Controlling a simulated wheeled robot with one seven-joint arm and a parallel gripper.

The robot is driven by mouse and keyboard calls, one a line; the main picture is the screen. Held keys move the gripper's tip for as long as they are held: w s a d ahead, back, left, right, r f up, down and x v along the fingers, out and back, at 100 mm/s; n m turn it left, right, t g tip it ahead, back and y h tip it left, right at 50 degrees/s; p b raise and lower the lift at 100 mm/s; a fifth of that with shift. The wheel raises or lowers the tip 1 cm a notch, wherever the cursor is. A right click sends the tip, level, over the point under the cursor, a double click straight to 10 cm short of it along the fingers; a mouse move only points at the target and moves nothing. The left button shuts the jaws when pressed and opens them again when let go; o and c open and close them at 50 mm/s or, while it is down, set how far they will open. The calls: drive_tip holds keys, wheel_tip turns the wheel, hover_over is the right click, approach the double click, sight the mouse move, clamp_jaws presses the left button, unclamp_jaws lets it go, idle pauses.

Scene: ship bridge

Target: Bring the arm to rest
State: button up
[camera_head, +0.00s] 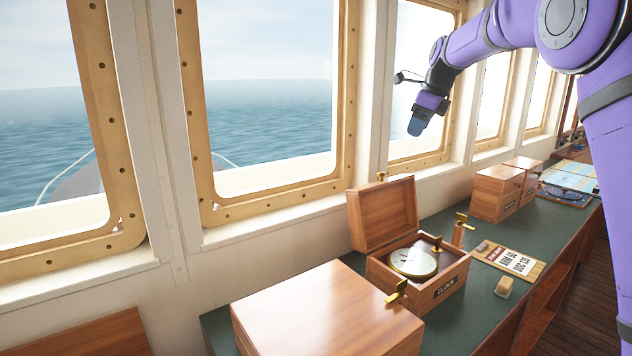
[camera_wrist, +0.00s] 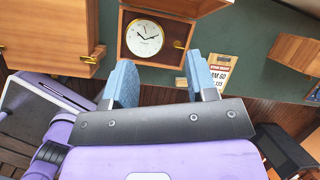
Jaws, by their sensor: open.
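My purple arm reaches in from the right in the head view, bent at the elbow. My gripper (camera_head: 416,126) hangs in the air in front of the window frames, well above the counter and pointing down. In the wrist view the two blue fingers of my gripper (camera_wrist: 158,85) stand apart with nothing between them. Beyond them lies the open wooden clock box (camera_head: 445,284) with a white-faced clock (camera_head: 413,262) in it. The clock also shows in the wrist view (camera_wrist: 145,38).
The green counter (camera_head: 465,325) carries a closed wooden box (camera_head: 320,315), a placard (camera_head: 510,260), a small block (camera_head: 504,287), more wooden boxes (camera_head: 497,192) and a chart (camera_head: 572,176) at the far end. Windows line the wall. The air around my gripper is free.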

drive_tip(key=s+d+r+n, duration=0.15)
drive_tip(key=s+n, duration=0.45)
drive_tip(key=s, duration=0.7)
drive_tip(key=s+r+n, duration=0.2)
drive_tip(key=s+n, duration=0.4)
drive_tip(key=s, duration=0.7)
drive_tip(key=s+f+n+h, duration=0.1)
drive_tip(key=s+f+n, duration=0.4)
drive_tip(key=s, duration=0.6)
drive_tip(key=s+f+n+t+h, duration=0.1)
drive_tip(key=s+f+n, duration=0.4)
drive_tip(key=s, duration=0.7)
drive_tip(key=n, duration=0.2)
drive_tip(key=shift+f+n, duration=0.2)
drive_tip(key=shift+n, duration=0.1)
